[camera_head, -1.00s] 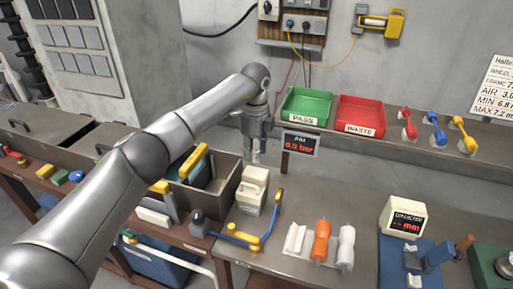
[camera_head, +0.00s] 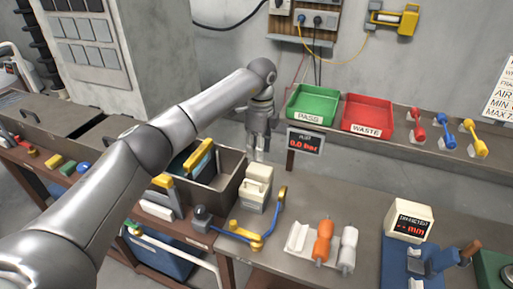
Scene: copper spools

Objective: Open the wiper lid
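A cream box-like unit (camera_head: 255,190) with a raised top stands on the bench in the head view, its top apparently closed. It may be the wiper with its lid, but no label on it can be read. My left gripper (camera_head: 257,154) points down just behind and above this unit, near the right rim of the open bin. Its two fingers look apart with nothing between them, and it does not seem to touch the unit. My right gripper is not in view.
An open bin (camera_head: 231,192) with yellow-edged panels stands left of the unit. A blue and yellow jointed piece (camera_head: 247,237) lies in front. Green (camera_head: 311,104) and red (camera_head: 367,115) trays sit on the back ledge.

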